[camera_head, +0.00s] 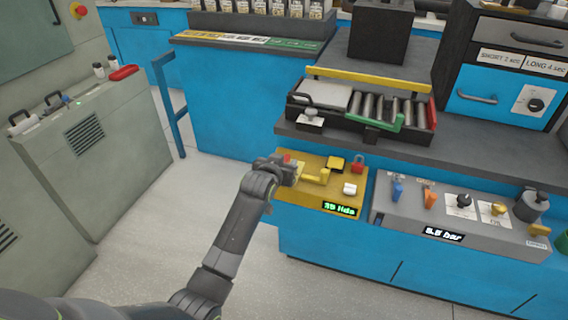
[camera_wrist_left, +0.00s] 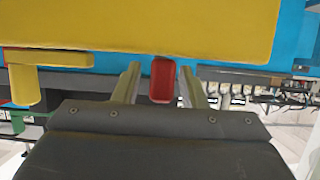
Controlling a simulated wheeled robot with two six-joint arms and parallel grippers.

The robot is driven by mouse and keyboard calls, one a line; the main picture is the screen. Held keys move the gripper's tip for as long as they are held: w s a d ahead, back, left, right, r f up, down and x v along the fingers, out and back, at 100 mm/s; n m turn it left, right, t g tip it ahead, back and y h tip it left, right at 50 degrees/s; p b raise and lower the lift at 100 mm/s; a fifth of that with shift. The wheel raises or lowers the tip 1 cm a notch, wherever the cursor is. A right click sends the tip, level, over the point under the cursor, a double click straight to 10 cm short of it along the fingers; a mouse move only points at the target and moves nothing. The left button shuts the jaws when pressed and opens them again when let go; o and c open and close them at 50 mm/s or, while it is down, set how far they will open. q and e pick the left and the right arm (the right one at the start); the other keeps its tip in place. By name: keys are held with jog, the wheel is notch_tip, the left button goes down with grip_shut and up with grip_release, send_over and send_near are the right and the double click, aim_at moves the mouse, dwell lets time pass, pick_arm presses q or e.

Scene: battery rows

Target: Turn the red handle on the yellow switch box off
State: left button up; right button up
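The yellow switch box (camera_head: 312,202) sits at the front left edge of the blue workbench; it also fills the top of the left wrist view (camera_wrist_left: 150,25). The red handle (camera_wrist_left: 162,80) sticks out of the box, and a bit of it shows in the head view (camera_head: 288,158). My left gripper (camera_head: 290,171) is at the box's left end. In the left wrist view its two fingers (camera_wrist_left: 160,88) stand open on either side of the red handle, with a visible gap at the left finger. Part of the handle is hidden in the head view. My right gripper is not in view.
A yellow lever (camera_head: 316,176), white knob (camera_head: 349,189), red padlock-like part (camera_head: 357,163) and green-lit display (camera_head: 339,209) are on the box. A grey control panel (camera_head: 400,219) stands to its right. A roller tray (camera_head: 375,130) lies behind. Open floor lies left.

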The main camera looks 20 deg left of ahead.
pick_arm(q)
jog(key=shift+w+f, duration=0.1)
jog(key=shift+w, duration=0.05)
grip_shut()
